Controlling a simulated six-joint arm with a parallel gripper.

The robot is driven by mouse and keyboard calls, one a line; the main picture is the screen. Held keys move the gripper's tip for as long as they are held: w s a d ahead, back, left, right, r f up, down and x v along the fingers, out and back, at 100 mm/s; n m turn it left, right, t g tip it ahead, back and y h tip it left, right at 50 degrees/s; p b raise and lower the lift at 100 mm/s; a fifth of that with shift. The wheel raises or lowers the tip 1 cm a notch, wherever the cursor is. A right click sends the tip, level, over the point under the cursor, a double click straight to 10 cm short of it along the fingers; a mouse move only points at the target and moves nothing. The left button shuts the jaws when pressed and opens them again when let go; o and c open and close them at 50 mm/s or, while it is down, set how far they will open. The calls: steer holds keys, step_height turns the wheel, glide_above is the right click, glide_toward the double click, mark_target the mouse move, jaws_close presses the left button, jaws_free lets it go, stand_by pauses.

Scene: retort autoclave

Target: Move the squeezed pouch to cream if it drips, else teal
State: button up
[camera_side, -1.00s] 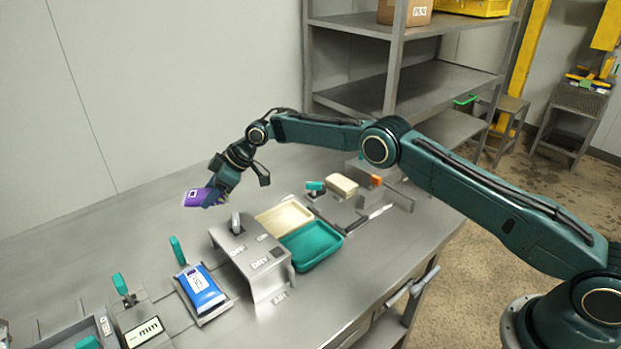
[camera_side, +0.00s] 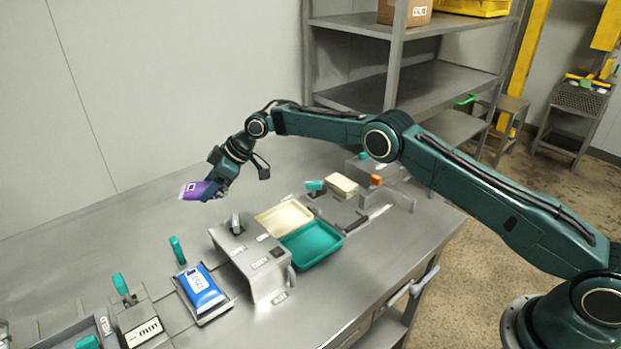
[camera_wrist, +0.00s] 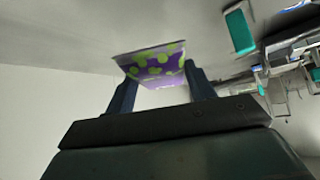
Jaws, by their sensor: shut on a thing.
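A purple pouch (camera_side: 198,190) with a white label is held in my gripper (camera_side: 214,190), clear above the steel bench. In the wrist view the pouch (camera_wrist: 155,64) shows green spots and sits between the two fingers of my gripper (camera_wrist: 158,88). My gripper is shut on it. I see no drip under the pouch, but it is small in the side view. The cream tray (camera_side: 285,217) and the teal tray (camera_side: 312,244) lie side by side on the bench, right of and below the pouch. Both look empty.
A grey labelled stand (camera_side: 250,262) with a lever is left of the trays. A blue pouch (camera_side: 203,288) lies on a plate further left. A beige block (camera_side: 342,185) and a small orange part (camera_side: 376,180) are behind the trays. The rear left bench is bare.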

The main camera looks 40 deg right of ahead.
steer(key=shift+r, duration=0.1)
steer(key=shift+s+d+r+m+t+h, duration=0.1)
steer(key=shift+d+r+m+t+h, duration=0.1)
steer(key=shift+d+m, duration=0.2)
steer(key=shift+s+d+r+m+t+h, duration=0.1)
steer(key=shift+d+m+t, duration=0.1)
steer(key=shift+d+m, duration=0.15)
steer(key=shift+s+d+r+m+t+h, duration=0.15)
steer(key=shift+s+d+m+h, duration=0.15)
steer(key=shift+d, duration=0.25)
steer(key=shift+s+d+m+t+h, duration=0.1)
steer(key=shift+s+d+m+t, duration=0.05)
steer(key=shift+d+m, duration=0.3)
steer(key=s+d+r+m+t+h, duration=0.1)
steer(key=s+d+m+h, duration=0.25)
steer(key=s+d, duration=0.8)
steer(key=s+d+m+t+h, duration=0.15)
steer(key=s+d+m, duration=0.5)
steer(key=s, duration=0.85)
steer(key=shift+n, duration=0.9)
steer(key=shift+s+d+f, duration=0.15)
steer(key=shift+s+f, duration=0.45)
steer(key=shift+f, duration=0.3)
steer(key=shift+s+d+f, duration=0.2)
steer(key=shift+s+f, duration=0.45)
steer(key=shift+f, duration=0.2)
steer(key=shift+s+d+f, duration=0.15)
steer(key=shift+s+f, duration=0.45)
steer(key=shift+f, duration=0.3)
steer(key=shift+r, duration=0.1)
